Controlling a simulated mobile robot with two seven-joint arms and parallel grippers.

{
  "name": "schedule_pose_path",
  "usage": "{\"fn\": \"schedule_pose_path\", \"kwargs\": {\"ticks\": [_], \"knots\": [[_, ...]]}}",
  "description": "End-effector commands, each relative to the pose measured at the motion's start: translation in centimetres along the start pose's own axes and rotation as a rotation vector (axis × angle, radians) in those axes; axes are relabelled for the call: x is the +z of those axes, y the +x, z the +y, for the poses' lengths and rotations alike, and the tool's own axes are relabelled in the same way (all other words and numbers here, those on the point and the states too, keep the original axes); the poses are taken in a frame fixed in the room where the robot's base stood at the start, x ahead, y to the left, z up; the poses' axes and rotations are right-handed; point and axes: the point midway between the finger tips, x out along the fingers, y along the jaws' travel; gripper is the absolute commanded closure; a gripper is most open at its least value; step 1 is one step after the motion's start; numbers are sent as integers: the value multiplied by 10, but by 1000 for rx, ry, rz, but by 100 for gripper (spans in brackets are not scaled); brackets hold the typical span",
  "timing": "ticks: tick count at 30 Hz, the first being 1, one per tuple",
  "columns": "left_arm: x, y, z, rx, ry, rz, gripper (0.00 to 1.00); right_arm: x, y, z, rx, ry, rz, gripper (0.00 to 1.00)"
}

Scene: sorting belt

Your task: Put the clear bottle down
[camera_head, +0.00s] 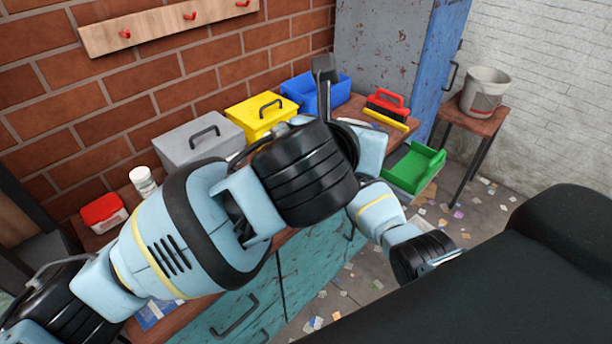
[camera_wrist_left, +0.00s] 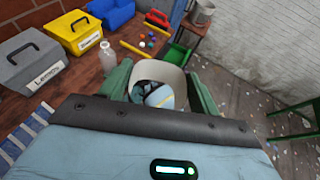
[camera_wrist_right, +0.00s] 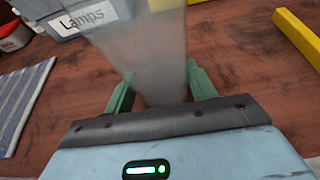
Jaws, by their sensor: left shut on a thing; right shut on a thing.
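The clear bottle (camera_wrist_right: 145,60) is between the green fingers of my right gripper (camera_wrist_right: 162,92), shut on it above the wooden bench; I cannot tell whether its base touches the bench. A clear bottle (camera_wrist_left: 108,57) also shows in the left wrist view, upright beside the left finger; its foot is partly hidden, and I cannot tell whether it is the same one. My left gripper (camera_wrist_left: 160,88) is shut on a pale, round-cornered thing (camera_wrist_left: 144,70) with light blue and yellow showing inside its rim. My arms hide both gripper tips in the head view.
A grey Lamps box (camera_head: 199,142), a yellow box (camera_head: 262,112) and a blue bin (camera_head: 318,92) line the bench's back. A yellow bar (camera_wrist_right: 297,35) lies right of the held bottle. A striped cloth (camera_wrist_right: 22,98) lies left. Bare wood (camera_wrist_right: 232,65) shows between bottle and bar.

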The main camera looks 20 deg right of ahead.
Motion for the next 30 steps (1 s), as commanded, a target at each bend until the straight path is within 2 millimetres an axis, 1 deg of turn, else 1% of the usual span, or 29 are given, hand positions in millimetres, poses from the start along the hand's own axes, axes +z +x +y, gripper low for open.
{"fn": "schedule_pose_path", "kwargs": {"ticks": [14,15,19,30], "knots": [[0,0,0,0,0,0,56,-6,3,1,1,2,0,75],[0,0,0,0,0,0,56,-6,3,1,1,0,0,39],[0,0,0,0,0,0,56,-6,3,1,1,0,-1,22],[0,0,0,0,0,0,56,-4,2,1,1,-2,-1,22]]}}
